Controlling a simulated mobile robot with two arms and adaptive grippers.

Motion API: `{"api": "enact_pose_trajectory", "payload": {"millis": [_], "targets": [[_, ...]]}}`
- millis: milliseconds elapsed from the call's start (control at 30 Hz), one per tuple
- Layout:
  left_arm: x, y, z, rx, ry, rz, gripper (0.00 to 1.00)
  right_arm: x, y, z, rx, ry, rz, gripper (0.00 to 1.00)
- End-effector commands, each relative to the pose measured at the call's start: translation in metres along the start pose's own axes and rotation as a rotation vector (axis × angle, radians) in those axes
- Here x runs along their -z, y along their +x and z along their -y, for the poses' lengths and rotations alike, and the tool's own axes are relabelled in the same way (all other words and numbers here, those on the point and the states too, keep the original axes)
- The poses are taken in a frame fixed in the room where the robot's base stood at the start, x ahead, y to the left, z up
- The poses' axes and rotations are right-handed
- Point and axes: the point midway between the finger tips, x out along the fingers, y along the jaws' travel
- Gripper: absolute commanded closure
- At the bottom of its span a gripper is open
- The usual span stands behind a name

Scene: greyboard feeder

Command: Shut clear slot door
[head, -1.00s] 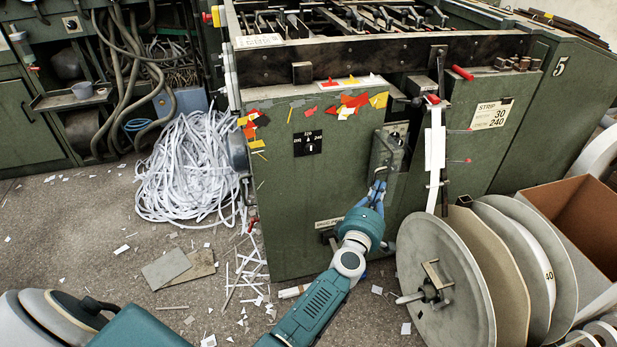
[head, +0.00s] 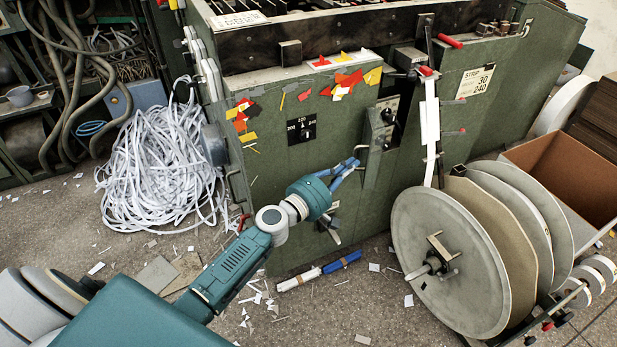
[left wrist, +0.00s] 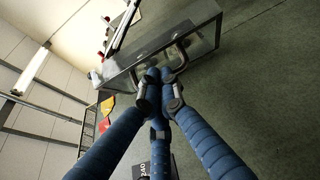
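The clear slot door is a see-through panel in a grey frame on the green machine's front. In the head view the clear slot door (head: 373,165) stands out from the machine at an angle, ajar, beside a slot plate with a dark knob (head: 388,116). In the left wrist view the door (left wrist: 206,38) crosses the upper middle, with a curved metal handle (left wrist: 181,52). My left gripper (head: 356,163) has its blue fingers drawn together at that handle; its fingertips (left wrist: 161,76) overlap the handle's near end and partly hide it. My right gripper is not in view.
Large grey reels (head: 440,262) stand at the lower right, near an open cardboard box (head: 560,175). A white strip (head: 430,130) hangs right of the door. A tangle of white strips (head: 160,165) lies left. White and blue rolls lie on the floor below.

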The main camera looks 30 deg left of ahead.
Motion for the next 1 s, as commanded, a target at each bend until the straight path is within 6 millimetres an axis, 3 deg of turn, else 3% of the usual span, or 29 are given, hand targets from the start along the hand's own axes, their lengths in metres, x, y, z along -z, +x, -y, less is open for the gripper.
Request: {"api": "enact_pose_trajectory", "payload": {"millis": [33,267,500,733,1000], "targets": [[0.012,0.001,0.0,-0.006,0.012,0.038,1.0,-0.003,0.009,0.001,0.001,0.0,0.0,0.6],[0.037,-0.035,0.0,-0.003,0.004,0.037,1.0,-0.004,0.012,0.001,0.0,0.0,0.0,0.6],[0.037,-0.076,-0.001,-0.002,0.002,0.036,1.0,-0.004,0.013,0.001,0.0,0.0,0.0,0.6],[0.037,-0.093,-0.002,-0.004,0.002,0.037,1.0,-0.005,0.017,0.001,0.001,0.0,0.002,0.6],[0.038,-0.097,-0.007,-0.003,0.002,0.055,1.0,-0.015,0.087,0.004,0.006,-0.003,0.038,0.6]]}}
